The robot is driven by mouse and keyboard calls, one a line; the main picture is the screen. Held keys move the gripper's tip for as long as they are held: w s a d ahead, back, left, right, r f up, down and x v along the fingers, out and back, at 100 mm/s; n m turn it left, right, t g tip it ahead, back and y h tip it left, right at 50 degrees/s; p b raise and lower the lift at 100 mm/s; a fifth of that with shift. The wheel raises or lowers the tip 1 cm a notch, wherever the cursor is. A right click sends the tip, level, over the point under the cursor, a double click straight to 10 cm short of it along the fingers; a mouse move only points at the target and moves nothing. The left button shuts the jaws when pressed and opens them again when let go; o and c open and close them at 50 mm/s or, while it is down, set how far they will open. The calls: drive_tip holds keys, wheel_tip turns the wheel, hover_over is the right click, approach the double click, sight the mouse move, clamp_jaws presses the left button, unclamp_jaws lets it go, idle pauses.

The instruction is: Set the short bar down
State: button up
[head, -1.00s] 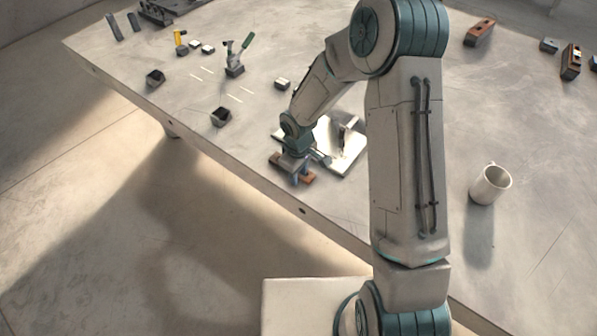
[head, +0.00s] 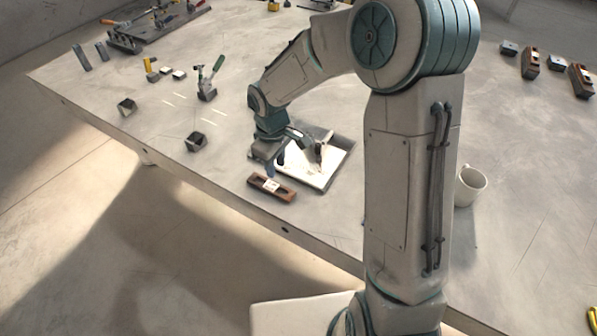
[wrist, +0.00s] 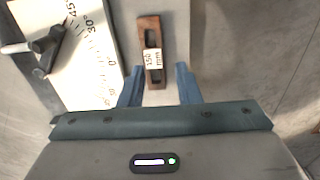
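The short bar (head: 284,192) is reddish brown with slots and a white label; it lies on the table by its front edge, roughly along that edge. It also shows in the wrist view (wrist: 152,29), with the label reading 150 mm. My gripper (head: 270,168) is open and empty, just above the bar in the head view. In the wrist view my gripper's two blue fingers (wrist: 160,78) stand apart, either side of the bar's near end, with a gap on each side. Whether the bar's underside rests fully flat is hidden.
A white angle plate (head: 325,178) with degree marks and a dark clamp-like part lies beside the bar. A mug (head: 470,186) stands to the right. Small dark open boxes (head: 196,142) and a green-handled clamp (head: 208,82) are to the left. More brown bars (head: 530,62) lie at the far right.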

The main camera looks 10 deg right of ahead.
drive_tip(key=s+d+r+m+t, duration=0.1)
drive_tip(key=s+d+r+m, duration=0.4)
drive_tip(key=s+d+r, duration=0.2)
drive_tip(key=s+d+r+m+t, duration=0.2)
drive_tip(key=s+d+r+m, duration=0.3)
drive_tip(key=s, duration=0.7)
wheel_tip(320, 180, up, 3)
drive_tip(key=shift+s+d+f, duration=0.15)
drive_tip(key=shift+d, duration=0.75)
drive_tip(key=shift+c, duration=0.3)
clamp_jaws()
